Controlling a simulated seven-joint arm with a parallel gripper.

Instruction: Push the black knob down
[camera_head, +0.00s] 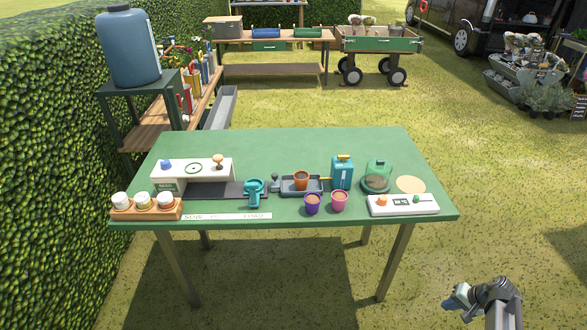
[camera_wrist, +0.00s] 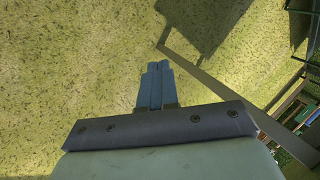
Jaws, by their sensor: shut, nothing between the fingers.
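A small dark knob (camera_head: 275,177), the nearest match to the black knob, stands at the left end of a grey tray (camera_head: 314,190) on the green table. It looks raised on a short stem, but it is too small to tell for sure. My gripper (camera_head: 453,303) is low at the bottom right, off the table and well away from the knob. In the wrist view my gripper (camera_wrist: 158,67) has its two fingers together, empty, over grass. The knob is not in the wrist view.
The green table (camera_head: 300,145) carries a teal dispenser (camera_head: 254,190), a purple pot (camera_head: 312,204), a pink pot (camera_head: 339,201), a teal canister (camera_head: 342,172), a glass dome (camera_head: 376,177) and a white panel (camera_head: 404,206) near the right front corner. Open grass lies around my gripper.

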